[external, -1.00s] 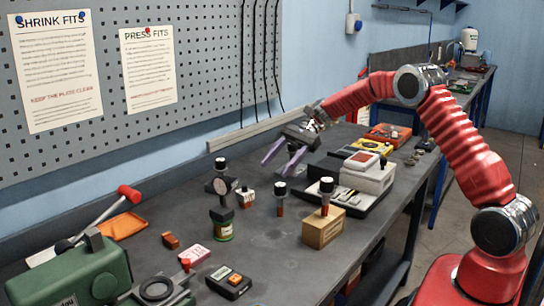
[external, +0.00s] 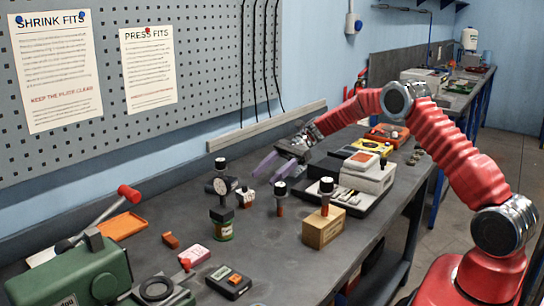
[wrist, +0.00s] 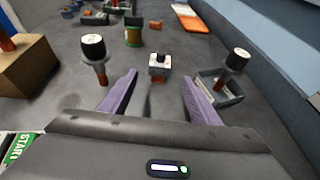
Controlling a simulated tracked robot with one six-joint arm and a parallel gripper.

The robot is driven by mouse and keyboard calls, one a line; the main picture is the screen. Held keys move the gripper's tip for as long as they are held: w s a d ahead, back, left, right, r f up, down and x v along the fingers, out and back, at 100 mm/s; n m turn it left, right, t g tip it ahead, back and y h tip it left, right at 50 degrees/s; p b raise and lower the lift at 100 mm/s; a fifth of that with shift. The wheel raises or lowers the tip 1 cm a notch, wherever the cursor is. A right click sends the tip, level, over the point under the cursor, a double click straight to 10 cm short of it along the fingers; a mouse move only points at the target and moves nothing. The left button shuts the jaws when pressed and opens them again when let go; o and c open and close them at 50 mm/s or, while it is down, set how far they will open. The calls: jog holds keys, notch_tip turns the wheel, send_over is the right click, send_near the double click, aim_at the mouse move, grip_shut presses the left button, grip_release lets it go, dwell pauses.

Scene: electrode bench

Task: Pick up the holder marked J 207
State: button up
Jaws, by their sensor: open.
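Several dark-topped holders with pale round faces and brown lower ends stand on the bench, and I cannot read any marking, so I cannot tell which is J 207. One holder (external: 280,190) stands in the middle; it is at the left in the wrist view (wrist: 94,50). A third holder (external: 327,187) stands on a wooden block (external: 323,228). My gripper (external: 267,173) is open and empty, its purple fingers (wrist: 160,78) apart above the bench.
A box-shaped device (external: 367,175) stands right of my gripper. The pegboard wall (external: 200,60) runs behind the bench.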

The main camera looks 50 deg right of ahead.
aim_at(245, 191)
jog(key=x, duration=0.5)
jog(key=shift+a+f, duration=0.15)
jog(key=shift+a, duration=0.1)
jog(key=shift+x, duration=2.65)
jog(key=shift+r, duration=0.2)
grip_shut()
